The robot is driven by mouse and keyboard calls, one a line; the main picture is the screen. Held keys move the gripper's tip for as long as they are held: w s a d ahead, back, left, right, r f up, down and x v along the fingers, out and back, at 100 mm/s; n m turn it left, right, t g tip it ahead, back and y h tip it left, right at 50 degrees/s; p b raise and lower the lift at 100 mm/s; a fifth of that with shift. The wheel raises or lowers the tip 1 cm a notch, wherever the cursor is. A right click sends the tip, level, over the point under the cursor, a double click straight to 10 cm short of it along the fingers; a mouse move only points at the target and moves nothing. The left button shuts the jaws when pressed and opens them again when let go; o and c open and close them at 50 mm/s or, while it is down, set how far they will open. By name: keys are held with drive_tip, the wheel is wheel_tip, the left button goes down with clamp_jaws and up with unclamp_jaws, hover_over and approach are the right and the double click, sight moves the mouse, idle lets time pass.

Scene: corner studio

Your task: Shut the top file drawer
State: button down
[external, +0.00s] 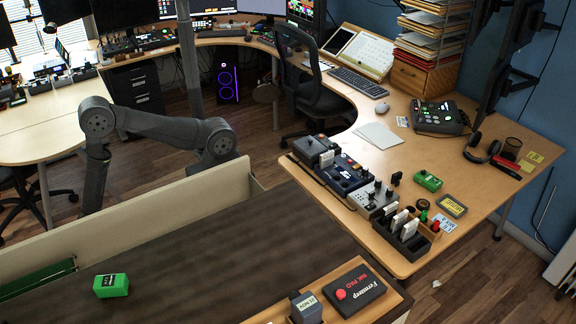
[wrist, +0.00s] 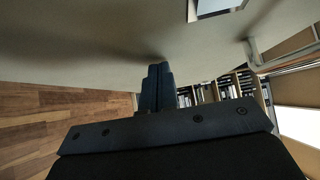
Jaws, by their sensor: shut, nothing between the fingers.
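The top file drawer's cream front (external: 150,212) stands out beyond the cabinet's dark top (external: 190,250) in the external view. A green hanging folder (external: 38,279) shows in the gap behind the front, so the drawer is open. In the wrist view, a large cream face (wrist: 80,45), apparently the outer side of that front, fills the upper part, with a label holder or handle (wrist: 215,8) at its top edge. My gripper (wrist: 160,72) is shut and empty, its tips close to this face; whether they touch is unclear. In the external view the cream front hides my gripper.
The desk (external: 350,165) at right carries several devices. A black office chair (external: 318,95) stands beyond. Bare floor (wrist: 55,115) shows below the drawer front.

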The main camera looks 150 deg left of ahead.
drive_tip(key=w, duration=2.4)
drive_tip(key=shift+w+a+r, duration=0.1)
drive_tip(key=shift+w+r, duration=0.05)
drive_tip(key=shift+r, duration=0.05)
drive_tip(key=s+a, duration=0.7)
drive_tip(key=s, duration=0.5)
drive_tip(key=shift+f, duration=0.2)
